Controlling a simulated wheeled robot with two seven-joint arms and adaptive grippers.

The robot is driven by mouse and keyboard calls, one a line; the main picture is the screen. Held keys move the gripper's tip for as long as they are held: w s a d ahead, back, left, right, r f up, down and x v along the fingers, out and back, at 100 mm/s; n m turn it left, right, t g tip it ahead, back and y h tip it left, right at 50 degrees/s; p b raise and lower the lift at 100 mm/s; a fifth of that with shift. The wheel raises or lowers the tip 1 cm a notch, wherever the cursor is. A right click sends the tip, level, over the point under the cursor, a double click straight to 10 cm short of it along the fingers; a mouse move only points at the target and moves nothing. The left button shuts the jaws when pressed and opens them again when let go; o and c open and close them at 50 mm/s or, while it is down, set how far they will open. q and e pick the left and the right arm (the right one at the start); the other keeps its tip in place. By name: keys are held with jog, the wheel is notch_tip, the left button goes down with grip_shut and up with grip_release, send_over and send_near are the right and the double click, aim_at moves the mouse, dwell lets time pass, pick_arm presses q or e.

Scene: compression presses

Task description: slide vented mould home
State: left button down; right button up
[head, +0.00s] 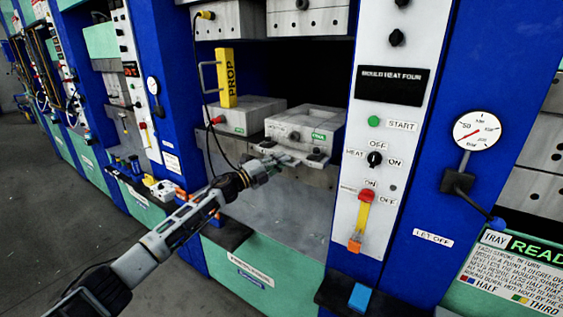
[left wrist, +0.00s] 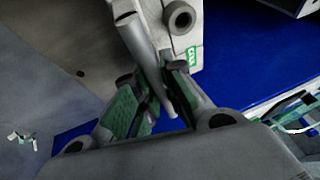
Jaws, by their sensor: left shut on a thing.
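The mould (head: 308,127) is a grey metal block with a small green label on its front. It sits on the press's lower platen (head: 290,176), near the front edge. My left gripper (head: 279,163) is at the mould's front, shut on a bar-shaped handle. In the left wrist view the gripper (left wrist: 155,98) has its green-lined fingers around the grey handle bar (left wrist: 143,48), and the mould's corner (left wrist: 184,35) with the green label lies just beyond. Whether the mould touches the back of the press is hidden. My right gripper is not in view.
The upper platen (head: 309,22) hangs above with a dark gap between. A control panel (head: 378,125) and blue post flank the right. A black cable hangs at left.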

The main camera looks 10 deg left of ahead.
pick_arm(q)
jog(key=shift+f, duration=0.1)
jog(key=c, duration=1.5)
grip_release()
jog(key=shift+s, duration=0.1)
jog(key=v, duration=1.2)
jog(key=shift+f, duration=0.1)
